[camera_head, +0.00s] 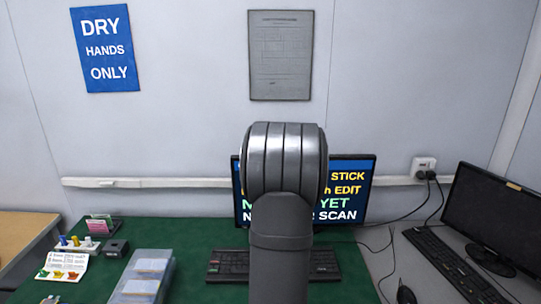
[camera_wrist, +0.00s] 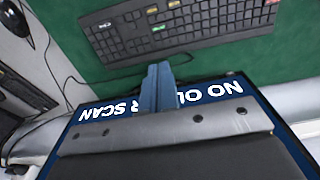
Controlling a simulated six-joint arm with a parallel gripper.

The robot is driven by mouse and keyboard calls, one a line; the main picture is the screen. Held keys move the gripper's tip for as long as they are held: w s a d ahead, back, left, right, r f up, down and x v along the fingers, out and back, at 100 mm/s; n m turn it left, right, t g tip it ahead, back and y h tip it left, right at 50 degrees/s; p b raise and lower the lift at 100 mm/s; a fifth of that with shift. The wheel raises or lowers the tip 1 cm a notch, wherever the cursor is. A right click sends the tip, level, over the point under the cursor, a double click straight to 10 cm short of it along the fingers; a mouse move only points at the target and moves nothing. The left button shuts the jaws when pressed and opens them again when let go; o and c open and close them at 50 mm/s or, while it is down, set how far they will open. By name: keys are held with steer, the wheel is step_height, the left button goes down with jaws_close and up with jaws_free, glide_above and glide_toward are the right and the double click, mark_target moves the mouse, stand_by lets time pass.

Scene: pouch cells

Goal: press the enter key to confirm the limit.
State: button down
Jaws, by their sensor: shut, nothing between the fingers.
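A black keyboard (camera_head: 226,265) lies on the green mat in front of the middle monitor, its centre hidden by my arm in the head view. The wrist view shows the keyboard (camera_wrist: 200,30) upside down, with a few yellow, green and red keys; key labels are too small to read, so I cannot tell which is enter. My gripper (camera_wrist: 160,70) is shut and empty, its fingertips apart from the keyboard in the picture, over the monitor's edge. The monitor (camera_head: 352,205) shows partly covered text, including "STICK", "EDIT" and "SCAN". My gripper is hidden in the head view.
A clear box with packs (camera_head: 146,276) and small coloured items on a white holder (camera_head: 75,243) stand at left. A second monitor (camera_head: 497,222), keyboard (camera_head: 450,262) and mouse (camera_head: 405,294) stand at right. Cables run between. Green mat (camera_head: 190,235) is bare around the keyboard.

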step_height(320, 180, down, 7)
steer(key=n+t+h, duration=0.5)
steer(key=n+h, duration=0.2)
steer(key=n, duration=0.9)
steer(key=shift+s+a, duration=0.3)
steer(key=shift+a, duration=0.05)
steer(key=shift+f, duration=0.1)
steer(key=shift+f, duration=4.35)
steer(key=shift+f, duration=0.15)
steer(key=shift+f, duration=0.3)
